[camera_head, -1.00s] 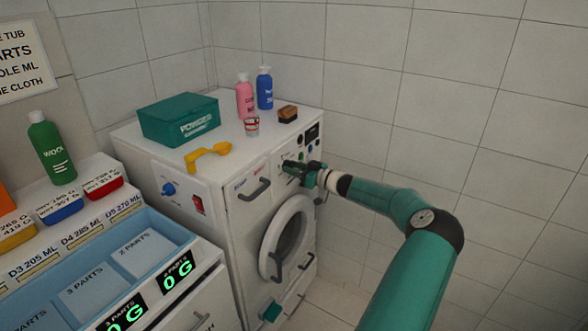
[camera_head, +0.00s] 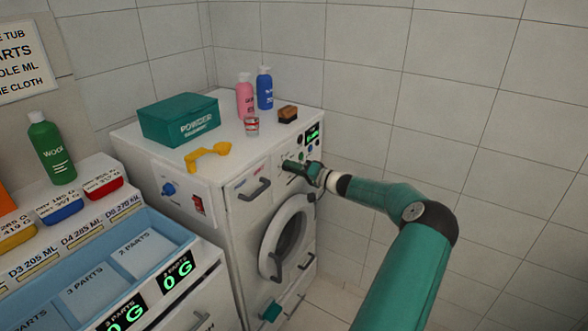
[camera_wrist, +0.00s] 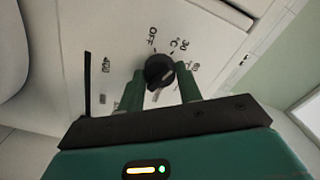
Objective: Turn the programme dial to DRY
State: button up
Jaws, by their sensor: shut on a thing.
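The programme dial (camera_wrist: 158,70) is a round black knob on the white front of the washing machine (camera_head: 247,222). My gripper (camera_wrist: 161,74) is shut on it in the wrist view, with one green finger on each side. Printed marks around the dial include OFF and 30 °C; other marks are partly covered by the fingers, and I cannot read DRY. A pale mark shows on the knob, but I cannot tell which label it points to. In the head view my gripper (camera_head: 292,166) is at the upper front panel and hides the dial. The panel's display (camera_head: 313,132) is lit green.
A teal powder box (camera_head: 180,119), a yellow scoop (camera_head: 207,154), a pink bottle (camera_head: 245,96), a blue bottle (camera_head: 264,88), a small cup (camera_head: 252,127) and a brown block (camera_head: 288,114) stand on top. The drawer handle (camera_head: 255,189) is close left of my gripper.

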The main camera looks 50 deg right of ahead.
jog(key=n, duration=3.3)
dwell(0.5)
dwell(0.5)
jog(key=o, duration=1)
jog(key=shift+s, duration=0.1)
